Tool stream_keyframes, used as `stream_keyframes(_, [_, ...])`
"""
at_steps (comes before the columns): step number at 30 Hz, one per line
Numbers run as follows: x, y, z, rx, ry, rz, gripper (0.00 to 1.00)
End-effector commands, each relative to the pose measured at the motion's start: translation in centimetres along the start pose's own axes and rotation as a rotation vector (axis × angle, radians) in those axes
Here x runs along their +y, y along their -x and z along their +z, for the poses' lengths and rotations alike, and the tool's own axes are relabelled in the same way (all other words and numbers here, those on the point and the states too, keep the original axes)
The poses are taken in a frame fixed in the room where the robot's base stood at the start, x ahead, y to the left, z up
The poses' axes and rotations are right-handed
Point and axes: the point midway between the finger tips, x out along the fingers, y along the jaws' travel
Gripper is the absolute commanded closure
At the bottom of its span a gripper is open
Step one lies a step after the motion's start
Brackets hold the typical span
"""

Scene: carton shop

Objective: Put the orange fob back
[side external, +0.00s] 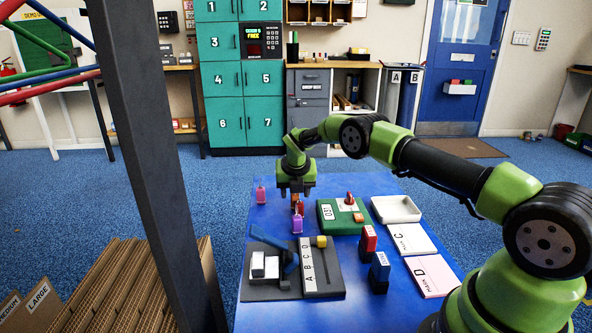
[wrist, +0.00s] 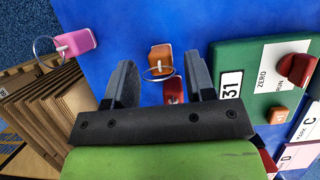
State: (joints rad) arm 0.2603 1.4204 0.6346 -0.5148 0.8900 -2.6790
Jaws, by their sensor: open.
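The orange fob (wrist: 160,58) with a thin ring lies on the blue table, just ahead of the space between my fingers in the wrist view. In the side view the orange fob (side external: 297,205) shows partly, under my gripper (side external: 296,192). My gripper is open and points down; its two fingers also show in the wrist view (wrist: 160,75), apart and with nothing held. A red fob (wrist: 173,88) sits between the fingers, closer to my palm, partly hidden by it. A pink fob (wrist: 75,43) with a ring is off to the left.
A purple fob (side external: 297,224) stands nearer the side camera. The green box (side external: 330,217) with a red knob is right of my gripper.

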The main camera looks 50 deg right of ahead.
Motion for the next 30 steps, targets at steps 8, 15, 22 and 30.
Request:
stream_keyframes(8, [0.1, 4.3, 0.0, -0.003, 0.001, 0.002, 0.5])
stream_keyframes(15, [0.0, 8.5, 0.0, -0.003, 0.0, 0.001, 0.5])
stream_keyframes(22, [0.0, 10.5, -0.1, -0.001, 0.0, 0.0, 0.5])
stream_keyframes(30, [0.3, 14.1, -0.1, -0.003, -0.173, 0.034, 0.5])
